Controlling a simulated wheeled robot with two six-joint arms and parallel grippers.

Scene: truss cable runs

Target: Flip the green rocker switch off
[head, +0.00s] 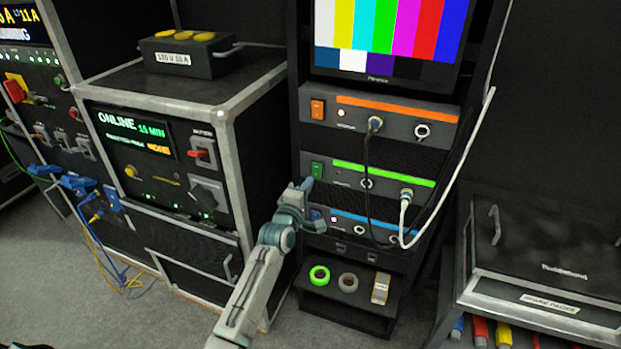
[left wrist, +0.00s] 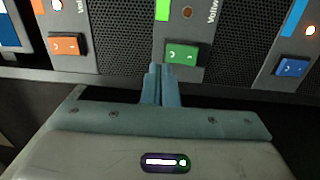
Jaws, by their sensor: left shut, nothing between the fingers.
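The green rocker switch (head: 317,170) is at the left end of the middle rack unit, the one with the green stripe (head: 385,173). It also shows in the left wrist view (left wrist: 182,54). The small lamp beside it (left wrist: 187,12) looks dark. My left gripper (head: 307,184) is shut and empty, with its fingertips close to the lower left edge of the green switch. In the left wrist view the closed fingers (left wrist: 160,70) end beside the switch; I cannot tell whether they touch it. My right gripper is not in view.
The orange switch (head: 317,109) is on the unit above and the blue switch (left wrist: 292,67) on the unit below; both their lamps are lit. Black and white cables (head: 404,213) hang at the right of the units. A shelf with tape rolls (head: 319,274) is below.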

